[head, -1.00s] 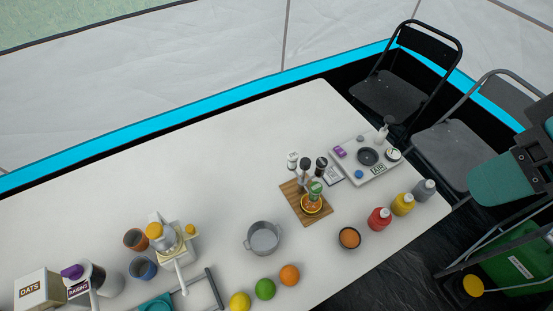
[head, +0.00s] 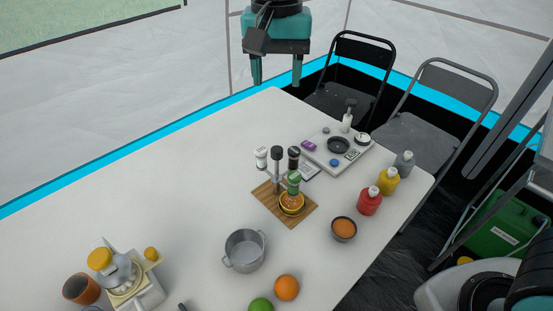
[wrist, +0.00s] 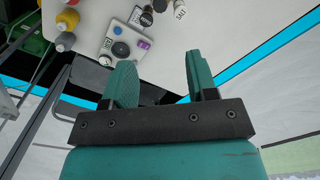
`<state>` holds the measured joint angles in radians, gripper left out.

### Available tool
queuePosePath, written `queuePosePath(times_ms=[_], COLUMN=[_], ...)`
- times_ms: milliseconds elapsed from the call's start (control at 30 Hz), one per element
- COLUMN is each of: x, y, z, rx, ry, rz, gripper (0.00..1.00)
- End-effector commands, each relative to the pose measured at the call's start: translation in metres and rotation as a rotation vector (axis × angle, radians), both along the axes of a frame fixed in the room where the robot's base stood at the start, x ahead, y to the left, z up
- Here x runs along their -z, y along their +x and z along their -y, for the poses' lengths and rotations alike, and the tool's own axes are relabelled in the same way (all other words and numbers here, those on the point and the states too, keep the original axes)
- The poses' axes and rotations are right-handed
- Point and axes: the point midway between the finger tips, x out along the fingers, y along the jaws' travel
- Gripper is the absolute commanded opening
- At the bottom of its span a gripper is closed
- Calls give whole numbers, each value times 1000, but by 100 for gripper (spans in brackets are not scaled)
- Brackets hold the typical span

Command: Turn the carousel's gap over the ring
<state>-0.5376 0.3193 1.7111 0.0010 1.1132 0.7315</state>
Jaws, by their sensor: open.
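The carousel (head: 276,170) stands on a wooden board (head: 301,218), with a dark-topped centre post and shakers around it. A white-topped shaker (head: 261,157) is on its left, a black-topped one (head: 294,157) on its far right, and a green-topped one (head: 294,182) on its near side. A yellow ring (head: 291,208) shows at the base of the green-topped shaker, which partly hides it; I cannot tell where the gap is. My gripper (head: 277,72) is open and empty, high near the table's far edge, well apart from the carousel. It also shows in the wrist view (wrist: 158,66).
Red (head: 369,203), yellow (head: 388,182) and grey bottles (head: 404,163), an orange bowl (head: 343,229) and a pot (head: 245,250) stand nearby. The table's left far part is clear.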

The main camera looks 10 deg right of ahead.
Motion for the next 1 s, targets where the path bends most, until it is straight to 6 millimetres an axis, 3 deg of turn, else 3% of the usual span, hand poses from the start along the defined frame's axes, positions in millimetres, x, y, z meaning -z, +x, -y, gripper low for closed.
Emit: queuePosePath(times_ms=[167, 700, 1000], x=[27, 143, 166], y=[-1, -1, -1], z=[0, 1, 0], rx=[1, -2, -3], ry=[-3, -1, 2], rz=[-5, -2, 1], gripper=[53, 53, 53])
